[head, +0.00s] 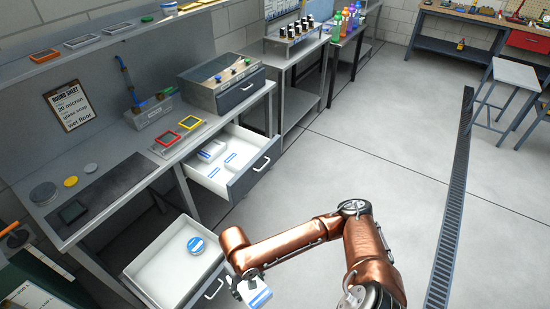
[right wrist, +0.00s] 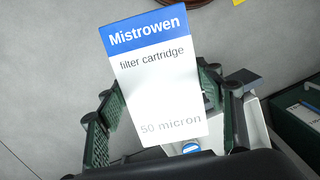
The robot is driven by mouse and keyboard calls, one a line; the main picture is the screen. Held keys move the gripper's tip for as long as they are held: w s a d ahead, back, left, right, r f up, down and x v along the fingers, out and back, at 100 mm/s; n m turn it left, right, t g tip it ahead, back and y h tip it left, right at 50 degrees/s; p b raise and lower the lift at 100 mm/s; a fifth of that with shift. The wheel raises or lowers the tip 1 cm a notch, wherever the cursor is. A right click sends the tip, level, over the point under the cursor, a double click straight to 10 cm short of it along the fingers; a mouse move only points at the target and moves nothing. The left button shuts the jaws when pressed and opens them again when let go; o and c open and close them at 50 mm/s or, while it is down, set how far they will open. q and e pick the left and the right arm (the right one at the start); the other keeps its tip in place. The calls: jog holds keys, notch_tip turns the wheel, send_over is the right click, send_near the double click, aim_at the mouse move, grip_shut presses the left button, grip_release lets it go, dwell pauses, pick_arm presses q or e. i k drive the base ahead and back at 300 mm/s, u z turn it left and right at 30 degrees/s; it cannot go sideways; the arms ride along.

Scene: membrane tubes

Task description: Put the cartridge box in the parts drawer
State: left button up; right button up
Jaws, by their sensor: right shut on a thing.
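My right gripper (head: 240,287) is shut on the cartridge box (head: 259,295), just right of the lower open drawer (head: 150,266). In the right wrist view the box (right wrist: 160,85) is white with a blue band reading "Mistrowen", "filter cartridge" and "50 micron". It sits tilted between the green-padded fingers (right wrist: 155,108). The lower drawer holds a round blue-and-white item (head: 196,245). A second open drawer (head: 238,187), under the bench farther back, holds several white, blue-marked boxes (head: 211,149). No label shows which drawer is the parts drawer. My left gripper is not in view.
The bench (head: 110,183) runs along the left wall, with red and yellow frames (head: 178,131) and a grey drawer unit (head: 222,88) on it. Both open drawers jut out over the floor. The floor (head: 390,130) at the right is clear up to a dark grating (head: 451,200).

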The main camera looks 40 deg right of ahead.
aim_at(251, 157)
jog(key=z, duration=2.5)
jog(key=i, duration=3.25)
jog(key=u, duration=3.15)
